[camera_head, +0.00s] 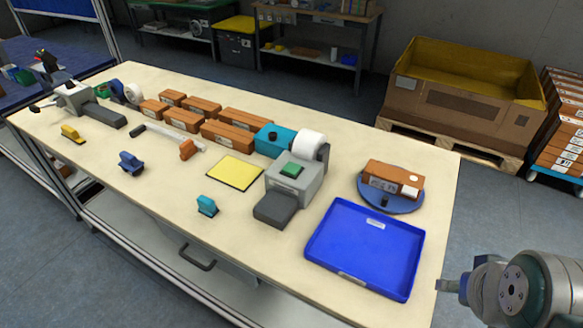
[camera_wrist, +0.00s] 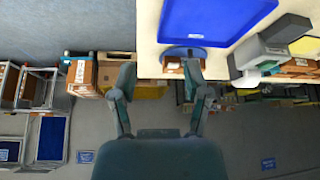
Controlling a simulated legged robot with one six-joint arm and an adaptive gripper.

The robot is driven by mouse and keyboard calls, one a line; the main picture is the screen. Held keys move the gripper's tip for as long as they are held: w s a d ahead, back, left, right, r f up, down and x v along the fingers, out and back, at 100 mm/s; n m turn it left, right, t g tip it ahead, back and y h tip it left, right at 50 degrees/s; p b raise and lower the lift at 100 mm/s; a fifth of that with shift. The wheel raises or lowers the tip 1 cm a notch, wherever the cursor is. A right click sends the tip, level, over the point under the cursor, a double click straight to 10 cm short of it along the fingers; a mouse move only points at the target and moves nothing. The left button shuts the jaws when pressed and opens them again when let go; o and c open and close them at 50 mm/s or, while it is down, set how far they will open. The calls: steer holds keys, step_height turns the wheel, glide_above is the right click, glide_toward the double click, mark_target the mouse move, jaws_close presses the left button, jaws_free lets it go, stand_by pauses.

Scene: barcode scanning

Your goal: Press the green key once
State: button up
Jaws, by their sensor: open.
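The green key (camera_head: 291,170) is a small square on top of a grey machine (camera_head: 295,186) that stands right of the middle of the table. A white roll sits behind the key on the same machine. In the wrist view the grey machine (camera_wrist: 250,58) shows at the right, and I cannot make out the key's top there. My gripper (camera_wrist: 158,80) is open and empty in the wrist view, its two fingers spread apart. In the head view my arm is at the lower right, off the table's right edge and well away from the key.
A blue tray (camera_head: 340,215) lies right of the machine, and a brown box (camera_head: 385,175) rests on a round blue turntable (camera_head: 408,204) behind it. A yellow pad (camera_head: 234,172) and a teal stamp-like piece (camera_head: 207,206) lie left of the machine. Several brown boxes stand farther left.

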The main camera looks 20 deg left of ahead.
jaws_close()
stand_by(1.1)
